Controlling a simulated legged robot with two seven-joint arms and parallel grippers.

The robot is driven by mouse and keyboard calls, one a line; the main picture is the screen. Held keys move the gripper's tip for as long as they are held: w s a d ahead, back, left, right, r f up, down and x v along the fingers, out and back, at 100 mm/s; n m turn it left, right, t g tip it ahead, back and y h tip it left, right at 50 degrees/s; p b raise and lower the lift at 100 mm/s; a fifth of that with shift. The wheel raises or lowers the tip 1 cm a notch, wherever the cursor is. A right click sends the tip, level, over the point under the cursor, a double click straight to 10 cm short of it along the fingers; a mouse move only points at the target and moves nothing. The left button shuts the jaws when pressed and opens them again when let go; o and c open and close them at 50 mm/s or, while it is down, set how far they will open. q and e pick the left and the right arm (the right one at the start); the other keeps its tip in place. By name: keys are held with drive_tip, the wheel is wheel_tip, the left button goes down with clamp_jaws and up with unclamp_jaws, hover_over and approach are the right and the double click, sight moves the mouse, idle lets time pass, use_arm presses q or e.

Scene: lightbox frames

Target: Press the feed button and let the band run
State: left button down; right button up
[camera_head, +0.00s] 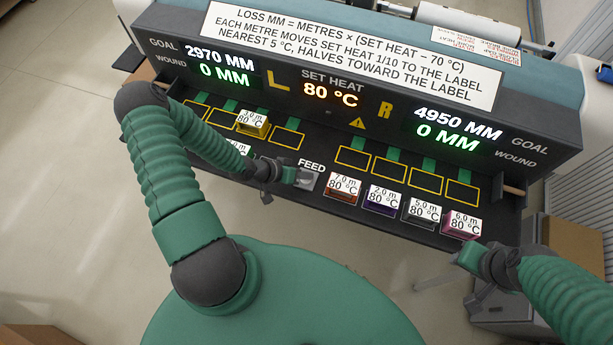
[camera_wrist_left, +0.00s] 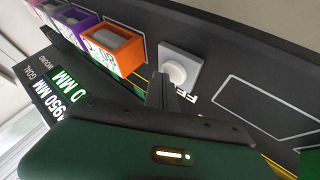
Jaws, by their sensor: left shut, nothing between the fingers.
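The feed button (camera_head: 309,180) sits on a pale square plate beside the FEED label at the middle of the dark panel. In the left wrist view the round white button (camera_wrist_left: 176,73) shows clear. My left gripper (camera_head: 291,175) is shut and empty, with its tips close beside the button; I cannot tell if they touch it. The fingers show in the left wrist view (camera_wrist_left: 167,92). A yellow 3.0 m block (camera_head: 253,125) sits in a left outlined slot. The display (camera_head: 330,92) reads SET HEAT 80 °C, both WOUND values 0 MM, goals 2970 and 4950 MM.
Orange-brown 7.0 m (camera_head: 343,188), purple 2.0 m (camera_head: 382,201), grey 5.0 m (camera_head: 420,213) and magenta 6.0 m (camera_head: 461,226) blocks line the front right. Another block is partly hidden by my left arm. My right gripper (camera_head: 466,259) is off the front right edge.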

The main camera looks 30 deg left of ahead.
use_arm(q)
drive_tip(key=shift+f, duration=0.2)
drive_tip(key=shift+r, duration=0.1)
drive_tip(key=shift+a+r+p, duration=0.3)
drive_tip(key=shift+r+p, duration=0.45)
drive_tip(key=shift+r, duration=0.1)
drive_tip(key=shift+r, duration=0.1)
wheel_tip(320, 180, up, 5)
drive_tip(key=p, duration=0.4)
drive_tip(key=shift+f, duration=0.2)
idle(0.5)
